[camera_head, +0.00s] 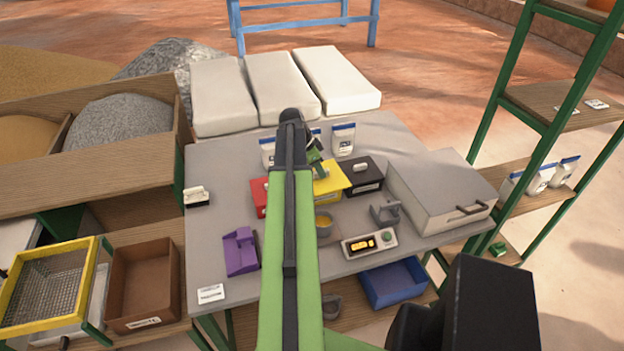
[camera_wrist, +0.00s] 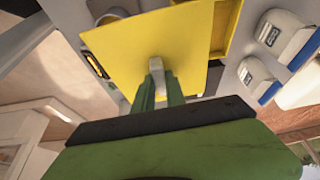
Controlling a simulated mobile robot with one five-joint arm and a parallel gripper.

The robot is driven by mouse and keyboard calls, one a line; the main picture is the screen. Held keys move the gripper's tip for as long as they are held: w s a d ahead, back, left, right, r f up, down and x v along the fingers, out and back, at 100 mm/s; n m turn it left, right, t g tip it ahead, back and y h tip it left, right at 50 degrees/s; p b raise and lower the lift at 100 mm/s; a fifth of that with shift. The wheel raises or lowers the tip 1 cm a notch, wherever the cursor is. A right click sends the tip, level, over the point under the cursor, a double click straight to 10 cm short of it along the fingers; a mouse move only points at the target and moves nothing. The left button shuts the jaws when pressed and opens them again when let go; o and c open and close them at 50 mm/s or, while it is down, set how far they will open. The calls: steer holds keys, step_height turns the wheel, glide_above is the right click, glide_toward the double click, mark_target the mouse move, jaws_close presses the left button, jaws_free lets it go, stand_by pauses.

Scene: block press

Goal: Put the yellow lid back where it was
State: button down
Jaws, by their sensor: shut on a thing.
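The yellow lid (camera_head: 331,176) is at the middle of the grey table, between a red box and a black box. My gripper (camera_wrist: 157,75) is shut on the pale knob of the yellow lid (camera_wrist: 150,38), which fills the middle of the wrist view. Part of a yellow box (camera_wrist: 229,28) shows past the lid's edge in the wrist view, so the lid looks offset from it. I cannot tell whether the lid touches the box. In the head view my arm hides part of the lid and box.
The red box (camera_head: 259,196) and the black box (camera_head: 362,176) flank the lid closely. White bags (camera_head: 344,140) stand behind. A cup (camera_head: 323,225), a scale (camera_head: 368,243), a grey bracket (camera_head: 385,210) and a large grey case (camera_head: 438,186) occupy the front and right.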

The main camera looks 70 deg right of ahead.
steer(key=s+d+f+b, duration=0.1)
steer(key=s+d, duration=0.4)
steer(key=d, duration=0.3)
steer(key=shift+m, duration=0.4)
steer(key=shift+w+d+f+b, duration=0.65)
steer(key=shift+w+f+b, duration=1.1)
steer(key=shift+f+b, duration=0.3)
steer(key=shift+w+d+f+b, duration=0.65)
steer(key=shift+w+f+b, duration=1.15)
steer(key=shift+f+b, duration=0.2)
steer(key=shift+w+d+f+b, duration=0.65)
steer(key=shift+w+f+b, duration=1.1)
steer(key=shift+f+b, duration=0.3)
steer(key=c, duration=1.4)
jaws_free()
steer(key=shift+o, duration=0.2)
steer(key=shift+r, duration=0.2)
steer(key=p+v, duration=1.2)
steer(key=shift+w+r, duration=0.15)
steer(key=shift+r, duration=0.15)
